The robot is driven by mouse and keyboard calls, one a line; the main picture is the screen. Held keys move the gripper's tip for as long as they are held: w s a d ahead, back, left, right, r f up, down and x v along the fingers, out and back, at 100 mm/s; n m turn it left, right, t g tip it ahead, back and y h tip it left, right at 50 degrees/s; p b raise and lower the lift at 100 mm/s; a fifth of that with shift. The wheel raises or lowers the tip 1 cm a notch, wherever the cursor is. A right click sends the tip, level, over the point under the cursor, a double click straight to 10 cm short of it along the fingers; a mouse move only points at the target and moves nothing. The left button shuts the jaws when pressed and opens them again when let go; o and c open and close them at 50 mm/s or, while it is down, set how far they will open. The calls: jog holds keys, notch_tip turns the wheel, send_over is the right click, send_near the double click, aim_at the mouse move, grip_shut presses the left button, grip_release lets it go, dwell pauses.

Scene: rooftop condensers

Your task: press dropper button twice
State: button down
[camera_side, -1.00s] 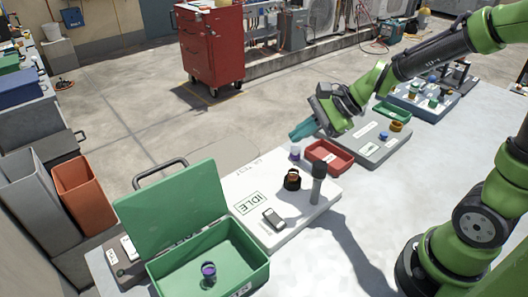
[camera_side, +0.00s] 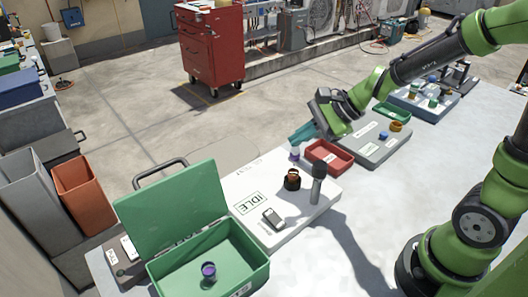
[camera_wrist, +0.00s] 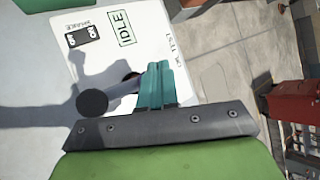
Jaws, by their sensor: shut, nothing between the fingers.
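A white board (camera_side: 250,178) lies on the table, with a framed IDLE label (camera_side: 249,203) and a switch box (camera_side: 272,218). On it stand a dark post with a wide round head (camera_side: 317,181), a round black part with an orange top (camera_side: 292,180), and a small white and purple piece (camera_side: 294,154). I cannot tell which of these is the dropper button. My gripper (camera_side: 294,139), with teal fingers, is shut and empty just above the white and purple piece. In the wrist view, the shut fingers (camera_wrist: 158,68) hide part of the board; the post's dark head (camera_wrist: 92,103) is left of them.
A red tray (camera_side: 328,157) is close to the right of my gripper, with a grey board (camera_side: 372,146) beyond it. An open green box (camera_side: 208,262) with a purple-topped piece (camera_side: 208,270) stands at the front left.

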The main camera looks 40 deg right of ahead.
jog(key=shift+f, duration=0.5)
dwell(0.3)
jog(key=shift+r, duration=1.05)
jog(key=shift+r, duration=2.5)
dwell(0.6)
notch_tip(320, 180, up, 4)
jog(key=shift+f, duration=0.1)
jog(key=shift+f, duration=0.1)
